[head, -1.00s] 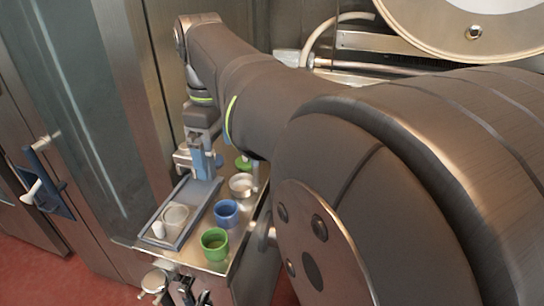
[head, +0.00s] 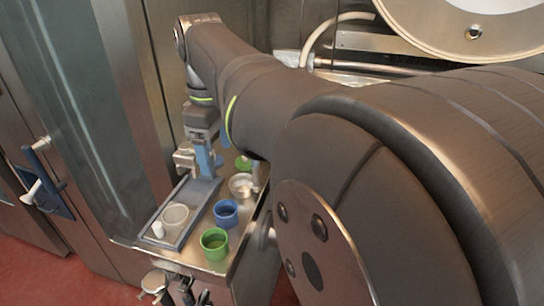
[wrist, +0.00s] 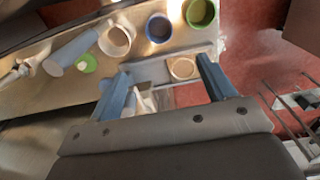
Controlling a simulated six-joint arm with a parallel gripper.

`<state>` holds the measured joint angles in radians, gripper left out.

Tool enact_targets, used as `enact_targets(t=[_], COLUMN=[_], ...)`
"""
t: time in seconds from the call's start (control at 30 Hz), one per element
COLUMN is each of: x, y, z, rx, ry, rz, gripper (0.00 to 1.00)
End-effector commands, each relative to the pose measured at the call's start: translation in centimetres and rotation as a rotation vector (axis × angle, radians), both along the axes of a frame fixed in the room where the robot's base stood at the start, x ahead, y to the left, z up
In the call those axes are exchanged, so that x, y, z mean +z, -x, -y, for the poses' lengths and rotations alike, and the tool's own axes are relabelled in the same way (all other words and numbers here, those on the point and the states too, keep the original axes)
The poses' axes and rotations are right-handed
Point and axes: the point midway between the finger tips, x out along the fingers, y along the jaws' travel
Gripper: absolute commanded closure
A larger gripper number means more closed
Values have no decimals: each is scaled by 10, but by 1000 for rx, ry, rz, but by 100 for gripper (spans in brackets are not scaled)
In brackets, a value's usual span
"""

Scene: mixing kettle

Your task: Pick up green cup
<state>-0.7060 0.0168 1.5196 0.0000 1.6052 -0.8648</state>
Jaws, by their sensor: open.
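The green cup (head: 214,245) stands upright near the front edge of the metal shelf in the head view. It also shows at the top of the wrist view (wrist: 201,13), beyond my right finger and apart from it. My gripper (head: 207,163) is over the back of the grey tray, farther back than the green cup. In the wrist view my gripper (wrist: 166,82) has its two blue fingers wide apart, with nothing held between them.
The grey tray (head: 186,213) at left holds a translucent cup (head: 175,217). A green-capped container (wrist: 82,63) lies among the things in the wrist view.

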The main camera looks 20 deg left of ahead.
Motion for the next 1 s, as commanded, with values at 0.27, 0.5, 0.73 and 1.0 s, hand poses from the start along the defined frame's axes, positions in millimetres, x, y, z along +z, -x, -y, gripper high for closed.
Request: enact_targets(t=[0.27, 0.5, 0.73, 1.0], x=[0, -4, -10, -59], y=[3, 54, 83, 84], z=[-1, -9, -7, 0], rx=[2, 10, 2, 0], ry=[3, 72, 121, 125], rz=[-1, -6, -1, -3], gripper=[24, 24, 24, 24])
